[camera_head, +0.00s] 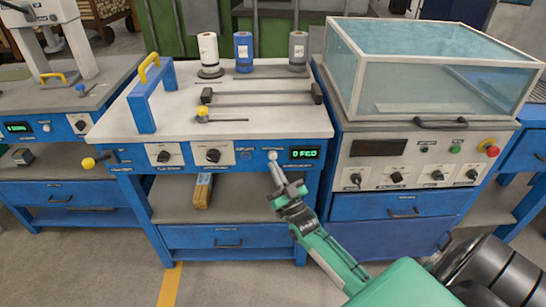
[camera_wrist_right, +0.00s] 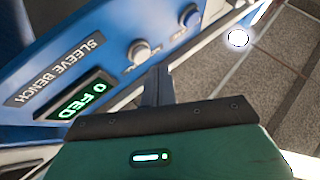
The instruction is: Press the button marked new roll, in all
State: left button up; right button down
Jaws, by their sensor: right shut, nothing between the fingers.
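The blue-fronted sleeve bench (camera_head: 220,140) stands in the middle of the head view. On its front panel a pale round button (camera_head: 272,155) sits just left of the green display (camera_head: 305,154), which reads "0 FED". The button also shows in the right wrist view (camera_wrist_right: 140,52), with a small label beside it too blurred to read. A blue button (camera_head: 246,155) sits to its left, also with an unreadable label. My right gripper (camera_head: 276,168) is shut and empty, its tips close to the pale button; I cannot tell whether they touch. My left gripper is out of view.
Three spools (camera_head: 243,52) stand on the bench top. A glass-covered machine (camera_head: 430,75) stands close on the right.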

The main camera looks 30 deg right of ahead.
jog(key=s+a+p, duration=0.1)
jog(key=s, duration=0.1)
jog(key=s+a+p, duration=0.1)
jog(key=s, duration=0.1)
jog(key=shift+a, duration=0.2)
jog(key=shift+w, duration=0.1)
dwell(0.6)
